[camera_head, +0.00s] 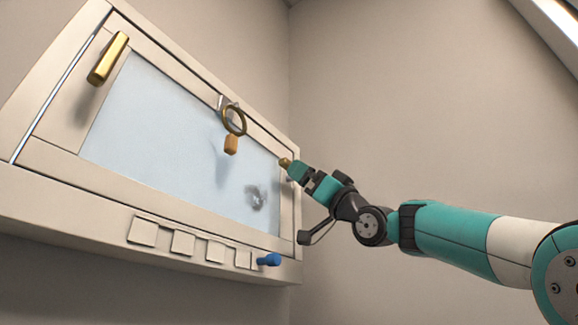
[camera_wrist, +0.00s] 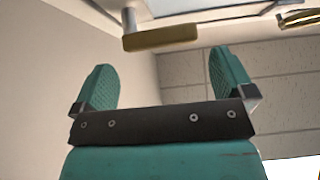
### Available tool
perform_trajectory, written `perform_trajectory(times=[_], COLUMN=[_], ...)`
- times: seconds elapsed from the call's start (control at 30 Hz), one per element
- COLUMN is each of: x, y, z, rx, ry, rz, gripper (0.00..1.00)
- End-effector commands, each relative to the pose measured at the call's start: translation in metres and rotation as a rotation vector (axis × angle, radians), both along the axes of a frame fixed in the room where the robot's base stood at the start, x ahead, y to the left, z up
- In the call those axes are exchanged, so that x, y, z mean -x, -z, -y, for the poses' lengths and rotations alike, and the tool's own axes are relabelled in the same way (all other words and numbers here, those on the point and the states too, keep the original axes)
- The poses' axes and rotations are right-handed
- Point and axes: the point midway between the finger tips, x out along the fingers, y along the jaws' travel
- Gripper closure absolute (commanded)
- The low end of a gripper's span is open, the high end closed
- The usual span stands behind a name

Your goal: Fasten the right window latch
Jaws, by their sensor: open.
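The right window latch is a brass handle (camera_head: 284,162) at the right side of the window frame; in the head view only its end shows beside my gripper. In the wrist view the latch (camera_wrist: 160,38) is a brass bar on a short post, lying across the picture, ahead of and between my fingertips. My gripper (camera_head: 291,172) is close to it at the frame's right edge. In the wrist view my gripper (camera_wrist: 160,62) is open, with both green fingers apart and nothing between them. A gap to the bar seems to show.
The left brass latch (camera_head: 108,58) is on the frame's upper left. A brass ring (camera_head: 235,121) with an orange tag (camera_head: 231,146) hangs from the top frame. Below the pane are several square plates (camera_head: 183,243) and a blue knob (camera_head: 269,260). The wall to the right is bare.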

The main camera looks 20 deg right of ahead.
Motion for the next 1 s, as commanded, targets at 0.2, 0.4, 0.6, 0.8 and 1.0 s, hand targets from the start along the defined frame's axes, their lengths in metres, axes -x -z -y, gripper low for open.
perform_trajectory(times=[0.2,0.4,0.6,0.8,1.0], x=[-0.022,-0.034,-0.037,-0.038,-0.037], y=[-0.034,-0.045,-0.047,-0.046,-0.046], z=[-0.016,-0.024,-0.026,-0.026,-0.026], rx=[0.0,0.001,0.001,0.001,0.001], ry=[-0.002,0.001,0.002,0.002,0.001], rz=[-0.001,-0.001,0.0,0.0,-0.001], gripper=[0.0,0.0,0.0,0.0,0.44])
